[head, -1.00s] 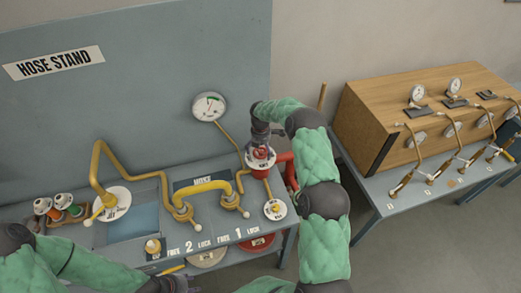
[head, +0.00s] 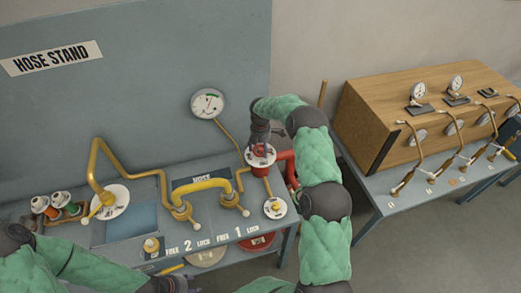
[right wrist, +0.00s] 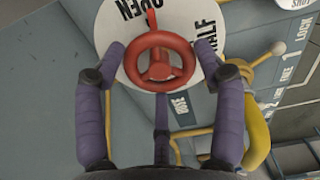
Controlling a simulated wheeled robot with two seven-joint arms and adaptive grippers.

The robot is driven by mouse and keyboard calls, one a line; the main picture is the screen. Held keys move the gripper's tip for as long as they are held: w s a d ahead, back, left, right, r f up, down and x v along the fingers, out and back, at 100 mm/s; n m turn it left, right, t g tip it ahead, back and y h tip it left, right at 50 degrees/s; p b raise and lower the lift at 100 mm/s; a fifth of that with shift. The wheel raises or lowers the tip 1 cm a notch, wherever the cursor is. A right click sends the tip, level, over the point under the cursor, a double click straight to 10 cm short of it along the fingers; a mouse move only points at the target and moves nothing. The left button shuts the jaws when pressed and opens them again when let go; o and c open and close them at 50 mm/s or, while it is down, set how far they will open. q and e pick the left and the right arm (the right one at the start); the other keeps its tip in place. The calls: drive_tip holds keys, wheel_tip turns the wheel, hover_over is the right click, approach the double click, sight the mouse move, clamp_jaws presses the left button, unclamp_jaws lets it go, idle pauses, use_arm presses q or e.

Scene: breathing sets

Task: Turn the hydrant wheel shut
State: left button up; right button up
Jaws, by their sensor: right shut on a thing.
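The red hydrant wheel (head: 260,149) sits above a white round dial plate (head: 270,160) on a red pipe at the right end of the hose stand. In the right wrist view the wheel (right wrist: 160,72) lies between the purple fingers, and the plate (right wrist: 122,45) reads OPEN and HALF. My right gripper (head: 260,142) reaches down from above and is shut on the wheel; it also shows in the right wrist view (right wrist: 160,52). My left gripper (head: 172,284) is low at the bottom edge, and its fingers are not clear.
A yellow hose pipe (head: 207,184) and a pressure gauge (head: 207,103) stand left of the wheel. A smaller white dial (head: 275,208) is just in front.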

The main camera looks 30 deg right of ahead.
drive_tip(key=m+b, duration=0.2)
drive_tip(key=m, duration=0.1)
drive_tip(key=shift+f+m+b, duration=0.15)
drive_tip(key=shift+m+b, duration=0.15)
drive_tip(key=shift+b, duration=0.05)
drive_tip(key=m+b, duration=0.2)
drive_tip(key=m, duration=0.1)
drive_tip(key=shift+m, duration=0.3)
drive_tip(key=m+b, duration=0.1)
drive_tip(key=m, duration=0.2)
drive_tip(key=shift+m, duration=0.4)
drive_tip(key=m+b, duration=0.1)
drive_tip(key=m, duration=0.3)
drive_tip(key=shift+b, duration=0.3)
drive_tip(key=m+b, duration=0.1)
drive_tip(key=m, duration=0.8)
drive_tip(key=shift+b, duration=0.35)
drive_tip(key=m, duration=0.5)
drive_tip(key=shift+b, duration=0.3)
drive_tip(key=m, duration=0.4)
drive_tip(key=shift+m, duration=0.4)
